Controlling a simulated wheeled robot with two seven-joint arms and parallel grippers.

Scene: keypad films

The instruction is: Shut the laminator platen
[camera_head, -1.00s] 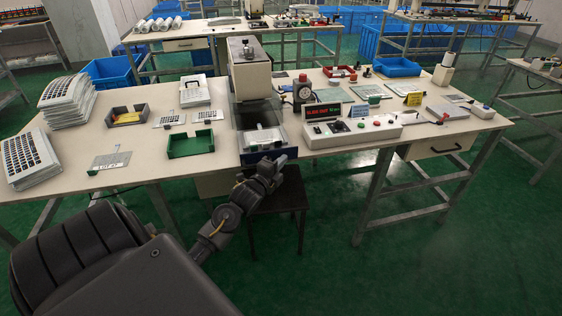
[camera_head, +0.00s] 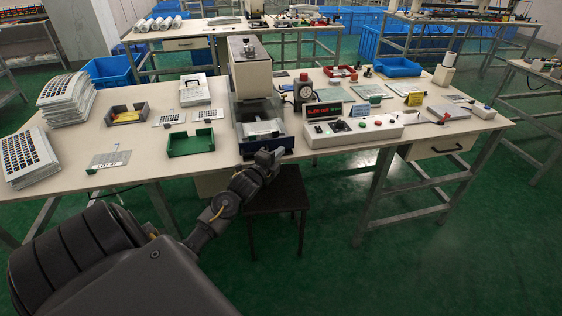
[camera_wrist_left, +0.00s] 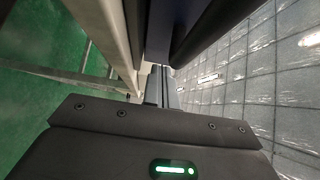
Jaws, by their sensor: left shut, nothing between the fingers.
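The laminator (camera_head: 250,72) is a cream press head standing at the front edge of the bench. Its platen (camera_head: 262,130) is a sliding tray with clear sides and a dark blue front, still sticking out below the head towards me. A pale piece lies on it. My left gripper (camera_head: 271,157) is shut and empty, at the platen's front face; I cannot tell whether it touches. In the left wrist view the shut fingers (camera_wrist_left: 164,75) point ahead, with the contact spot hidden. My right gripper is not in view.
A control box (camera_head: 352,130) with a lit display stands right of the laminator. A green tray (camera_head: 191,145) lies left of it. A dark stool (camera_head: 277,193) stands below the bench edge. Stacked keypad sheets (camera_head: 67,98) are at the far left.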

